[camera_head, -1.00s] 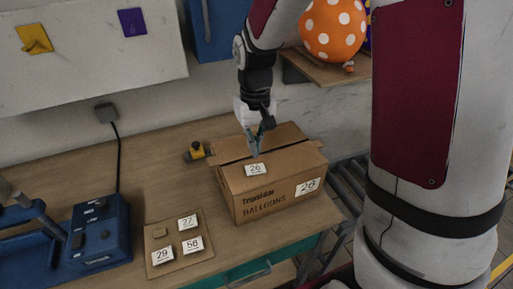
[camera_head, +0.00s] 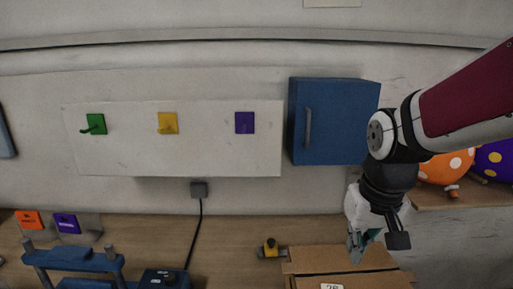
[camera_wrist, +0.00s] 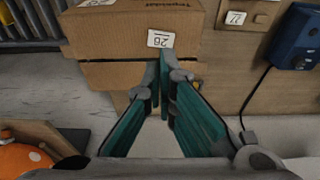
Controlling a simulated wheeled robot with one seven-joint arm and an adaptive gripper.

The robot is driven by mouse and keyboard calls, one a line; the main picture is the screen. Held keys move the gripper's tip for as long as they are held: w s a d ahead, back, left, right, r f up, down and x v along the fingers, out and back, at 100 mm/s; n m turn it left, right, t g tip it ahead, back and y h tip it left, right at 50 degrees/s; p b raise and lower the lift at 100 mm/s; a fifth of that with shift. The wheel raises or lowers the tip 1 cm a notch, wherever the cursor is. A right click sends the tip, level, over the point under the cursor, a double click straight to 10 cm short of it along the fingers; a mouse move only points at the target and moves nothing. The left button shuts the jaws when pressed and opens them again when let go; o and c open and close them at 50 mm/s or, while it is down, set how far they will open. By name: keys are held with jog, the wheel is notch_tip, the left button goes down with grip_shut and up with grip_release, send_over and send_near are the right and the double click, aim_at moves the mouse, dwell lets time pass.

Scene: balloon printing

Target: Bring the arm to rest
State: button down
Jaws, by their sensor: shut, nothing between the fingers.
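My arm comes in from the right in the head view, with my gripper (camera_head: 361,245) hanging fingers-down over the cardboard box (camera_head: 345,263). The fingers are shut and empty. In the wrist view my gripper (camera_wrist: 166,58) shows its two teal fingers meeting at the tips, in front of the box (camera_wrist: 115,32) and its white number label. I cannot tell from these views how far the fingertips are from the box. The box stands on the wooden table; its lower part is cut off in the head view.
A blue wall cabinet (camera_head: 332,120) is just left of my arm. Orange (camera_head: 446,166) and purple (camera_head: 495,160) balloons sit on a shelf behind my arm at right. The table between is clear.

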jog(key=s+r+t, duration=0.3)
jog(key=s+r, duration=0.3)
jog(key=s, duration=0.6)
jog(key=shift+r, duration=0.35)
dwell(0.7)
